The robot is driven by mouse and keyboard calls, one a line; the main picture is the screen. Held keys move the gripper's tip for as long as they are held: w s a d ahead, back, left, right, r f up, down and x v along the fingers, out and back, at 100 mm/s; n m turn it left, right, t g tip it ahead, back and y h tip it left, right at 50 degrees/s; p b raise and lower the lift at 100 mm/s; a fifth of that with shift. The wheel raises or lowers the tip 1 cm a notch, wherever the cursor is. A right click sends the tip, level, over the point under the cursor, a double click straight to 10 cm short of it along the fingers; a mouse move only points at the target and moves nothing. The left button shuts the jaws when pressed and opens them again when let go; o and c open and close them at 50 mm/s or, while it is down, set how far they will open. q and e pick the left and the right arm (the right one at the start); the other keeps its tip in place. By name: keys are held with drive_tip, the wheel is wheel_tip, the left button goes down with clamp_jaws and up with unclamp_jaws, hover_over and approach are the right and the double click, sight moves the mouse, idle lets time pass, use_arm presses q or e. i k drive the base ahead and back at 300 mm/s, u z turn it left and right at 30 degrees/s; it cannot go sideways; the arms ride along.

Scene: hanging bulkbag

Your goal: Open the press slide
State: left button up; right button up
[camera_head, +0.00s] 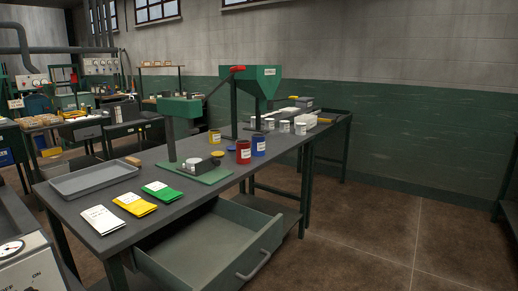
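A green press (180,107) stands on the dark workbench, with a boxy head on a column and a flat green base plate (213,176). On the base sits a dark block with a light round piece (194,162), which may be the slide; it is too small to tell whether it is open or shut. A yellow round piece (217,154) lies at the back of the base. Neither of my grippers is in view.
The workbench (120,240) has an open, empty drawer (215,245) jutting out in front. A green hopper (257,80) stands behind.

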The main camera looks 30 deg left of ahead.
sight(201, 167)
drive_tip(key=z, duration=0.25)
drive_tip(key=i, duration=2.25)
drive_tip(key=u, duration=3.7)
